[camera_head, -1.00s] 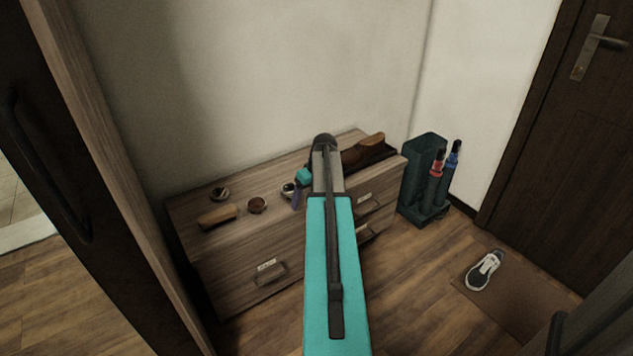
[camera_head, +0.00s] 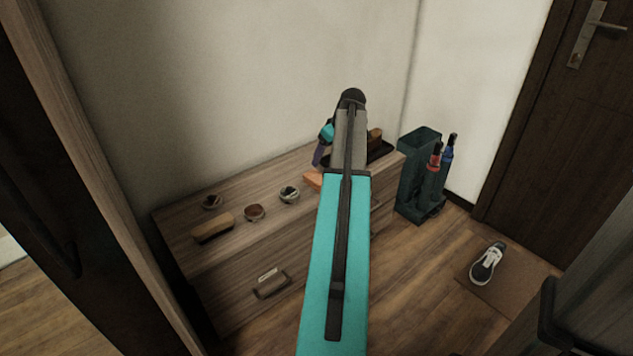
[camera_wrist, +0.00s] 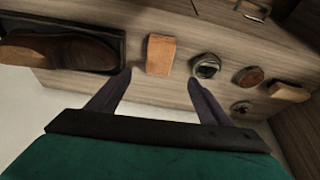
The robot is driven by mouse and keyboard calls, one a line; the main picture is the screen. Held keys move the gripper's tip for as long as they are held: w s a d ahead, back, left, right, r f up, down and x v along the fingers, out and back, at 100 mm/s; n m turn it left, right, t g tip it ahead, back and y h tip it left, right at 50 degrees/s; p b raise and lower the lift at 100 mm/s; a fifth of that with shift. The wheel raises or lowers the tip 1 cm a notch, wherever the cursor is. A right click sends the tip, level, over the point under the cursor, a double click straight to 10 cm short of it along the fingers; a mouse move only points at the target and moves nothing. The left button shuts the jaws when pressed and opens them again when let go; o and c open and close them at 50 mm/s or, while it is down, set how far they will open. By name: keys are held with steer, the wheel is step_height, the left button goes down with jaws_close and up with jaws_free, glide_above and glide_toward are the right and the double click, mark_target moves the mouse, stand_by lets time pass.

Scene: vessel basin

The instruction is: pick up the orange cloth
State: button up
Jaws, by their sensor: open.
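The orange cloth (camera_wrist: 160,55) lies folded on the wooden cabinet top in the wrist view, between a dark tray and a round tin. In the head view only a corner of the cloth (camera_head: 313,180) shows beside my arm, which hides the rest. My gripper (camera_wrist: 160,82) is open, with its two fingers apart. In the wrist view the cloth lies just beyond the fingertips, between their lines. Nothing is between the fingers. In the head view my gripper (camera_head: 320,158) is partly hidden by my arm.
A tray (camera_wrist: 122,50) with a brown shoe (camera_wrist: 60,52) is beside the cloth. An open tin (camera_wrist: 206,66), a brown tin (camera_wrist: 249,76) and a brush (camera_wrist: 289,92) are on the other side. The wall rises behind the cabinet. A green umbrella stand (camera_head: 412,180) stands right of the cabinet.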

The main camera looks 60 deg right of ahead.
steer(key=b, duration=0.2)
glide_above(318, 178)
steer(key=s, duration=0.2)
steer(key=shift+w+f, duration=0.15)
steer(key=shift+f, duration=3.85)
steer(key=shift+f, duration=0.1)
steer(key=shift+b+x, duration=0.95)
steer(key=shift+x, duration=1.55)
steer(key=shift+a+f, duration=0.2)
steer(key=c, duration=1.1)
